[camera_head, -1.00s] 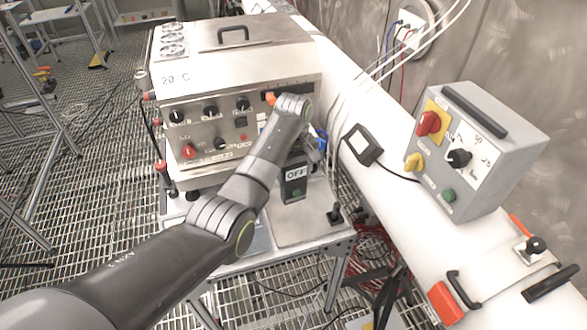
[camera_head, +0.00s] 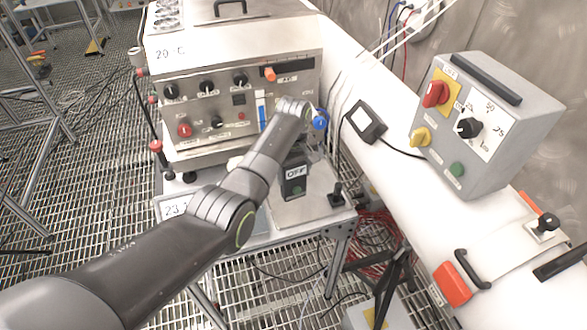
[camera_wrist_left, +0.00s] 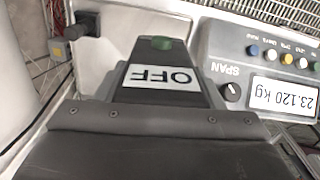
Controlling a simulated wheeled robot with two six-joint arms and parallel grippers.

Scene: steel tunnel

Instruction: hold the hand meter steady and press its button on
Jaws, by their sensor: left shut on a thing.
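The hand meter (camera_head: 295,183) is a dark grey box with a white display reading OFF and a green button (camera_wrist_left: 162,43) below it. My left gripper (camera_head: 303,150) is shut on its display end, mostly hidden behind my wrist in the head view. The meter also shows in the left wrist view (camera_wrist_left: 193,92), upside down, extending away from the gripper with its button face clear. It appears over the small steel table (camera_head: 290,212); I cannot tell whether it touches it. My right gripper is not in view.
A steel bath cabinet (camera_head: 220,85) with knobs stands behind. A scale (camera_wrist_left: 275,55) reading 23.120 kg is beside the meter in the wrist view. A small black lever (camera_head: 336,195) stands at the table's right corner. A grey control box (camera_head: 487,125) sits on the white duct at right.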

